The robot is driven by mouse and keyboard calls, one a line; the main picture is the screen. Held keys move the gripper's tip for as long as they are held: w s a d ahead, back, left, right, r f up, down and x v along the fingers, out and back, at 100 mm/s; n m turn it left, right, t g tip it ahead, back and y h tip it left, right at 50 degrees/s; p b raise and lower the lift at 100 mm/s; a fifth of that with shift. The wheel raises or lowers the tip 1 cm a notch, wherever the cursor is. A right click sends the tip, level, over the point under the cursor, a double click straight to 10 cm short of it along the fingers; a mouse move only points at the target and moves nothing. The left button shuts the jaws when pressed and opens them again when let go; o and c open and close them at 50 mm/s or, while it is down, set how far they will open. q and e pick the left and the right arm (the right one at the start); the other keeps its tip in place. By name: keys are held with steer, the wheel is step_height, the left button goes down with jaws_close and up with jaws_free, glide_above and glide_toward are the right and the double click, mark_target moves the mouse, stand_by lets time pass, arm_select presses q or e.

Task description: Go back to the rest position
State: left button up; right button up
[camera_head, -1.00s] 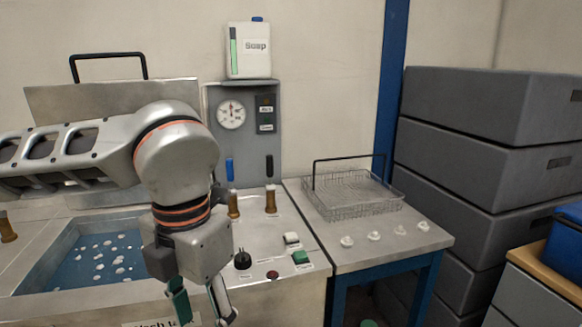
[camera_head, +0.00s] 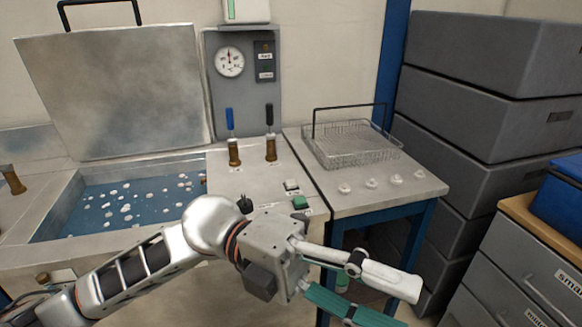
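My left arm comes in from the lower left, and its gripper (camera_head: 398,304) is in front of the testbench, pointing right and slightly down. Its two fingers, one white and one green, are spread apart with nothing seen between them. The gripper is in front of the side table's legs and low in the view. My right gripper is not in view.
The testbench has an open-lidded basin (camera_head: 130,205) of blue liquid with white pieces. A gauge (camera_head: 230,62) and levers stand behind its buttons. A wire basket (camera_head: 350,145) and several white pieces sit on the side table (camera_head: 415,190). Grey boxes (camera_head: 490,120) are stacked at right.

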arm_select(q)
steer(key=w+a+n+t+h, duration=0.4)
steer(key=w+n+t+h, duration=0.4)
steer(key=w+n+t, duration=0.7)
steer(key=w+a+f+n+t+y+p, duration=0.1)
steer(key=w+a+f+n+t+y, duration=0.2)
steer(key=a+f+n+t+y, duration=0.4)
steer(key=w+a+f+n+t+y, duration=0.3)
steer(key=f+n+t+y, duration=0.25)
steer(key=f+n, duration=0.4)
steer(key=s+a+f+n+g+y, duration=0.1)
steer(key=s+a+f+n+y, duration=0.2)
steer(key=f, duration=0.5)
steer(key=s+a+f+n+g+y, duration=0.1)
steer(key=a+f+n+y, duration=0.1)
steer(key=a+f, duration=0.45)
steer(key=s+a+f+n+g+y, duration=0.1)
steer(key=s+a+f+g+y, duration=0.1)
steer(key=s+f, duration=0.4)
steer(key=s+a+f+n+g+y+p, duration=0.1)
steer(key=s+a+f+g+y, duration=0.1)
steer(key=s+f, duration=0.5)
step_height(320, 180, down, 4)
steer(key=shift+a+f+g, duration=0.15)
steer(key=shift+a+g, duration=0.4)
steer(key=shift+a, duration=0.65)
steer(key=shift+s, duration=0.1)
